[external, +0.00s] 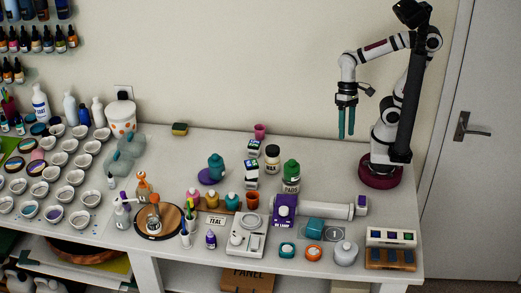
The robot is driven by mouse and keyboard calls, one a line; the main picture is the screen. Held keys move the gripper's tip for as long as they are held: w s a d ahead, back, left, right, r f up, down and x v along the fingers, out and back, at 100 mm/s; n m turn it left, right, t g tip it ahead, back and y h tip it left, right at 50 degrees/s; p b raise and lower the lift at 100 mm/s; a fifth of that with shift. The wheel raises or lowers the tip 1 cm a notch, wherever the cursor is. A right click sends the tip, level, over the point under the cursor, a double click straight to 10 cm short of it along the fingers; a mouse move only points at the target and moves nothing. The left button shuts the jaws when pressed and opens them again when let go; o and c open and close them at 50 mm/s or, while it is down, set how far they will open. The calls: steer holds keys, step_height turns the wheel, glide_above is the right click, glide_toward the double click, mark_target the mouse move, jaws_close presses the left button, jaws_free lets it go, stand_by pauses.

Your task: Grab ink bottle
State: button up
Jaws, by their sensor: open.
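My gripper (346,134) hangs high above the right part of the table with its two teal fingers pointing down. The fingers are apart with nothing between them. Several small bottles stand on the table, and I cannot tell which is the ink bottle. A small purple bottle (211,239) stands upright near the front edge, beside the TEAL label card (215,220). A pink-capped bottle (194,197), a yellow one (212,199) and a teal one (232,200) stand behind the card. My gripper is well above and to the right of all these bottles.
A green-capped bottle (291,176), a dark-capped bottle (272,158) and a white scale (247,236) crowd the middle. A grey-white cylinder (325,211) lies farther right. Many small bowls (58,159) fill the left. The table between the green-capped bottle and my base is mostly clear.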

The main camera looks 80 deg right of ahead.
steer(key=w+a+m+t+y, duration=0.2)
steer(key=w+a+m+y, duration=0.6)
steer(key=w+a, duration=1.1)
steer(key=w+a+f+m+t, duration=0.1)
steer(key=w+f+m, duration=0.2)
steer(key=w+f, duration=0.1)
steer(key=w+a+f+m+t, duration=0.1)
steer(key=w+f+m+t, duration=0.1)
steer(key=f, duration=0.3)
steer(key=w+a+f+m+t, duration=0.1)
steer(key=w+f+m+t, duration=0.1)
steer(key=w+f+m, duration=0.2)
steer(key=shift+w+a+f+m+h, duration=0.15)
steer(key=shift+w+a+f+m, duration=0.05)
steer(key=shift+w, duration=0.25)
steer(key=shift+w+a+f+m+h, duration=0.15)
steer(key=shift+w+m, duration=0.05)
steer(key=shift+w, duration=0.2)
glide_toward(211, 232)
steer(key=shift+t, duration=0.3)
steer(key=a+f, duration=0.1)
steer(key=w+a+f, duration=0.1)
steer(key=a, duration=0.1)
steer(key=shift+w+a+f, duration=0.1)
steer(key=shift+a+f, duration=0.15)
steer(key=shift+f, duration=0.15)
steer(key=x, duration=0.5)
steer(key=shift+w+a+f, duration=0.1)
steer(key=shift+w, duration=0.4)
jaws_close()
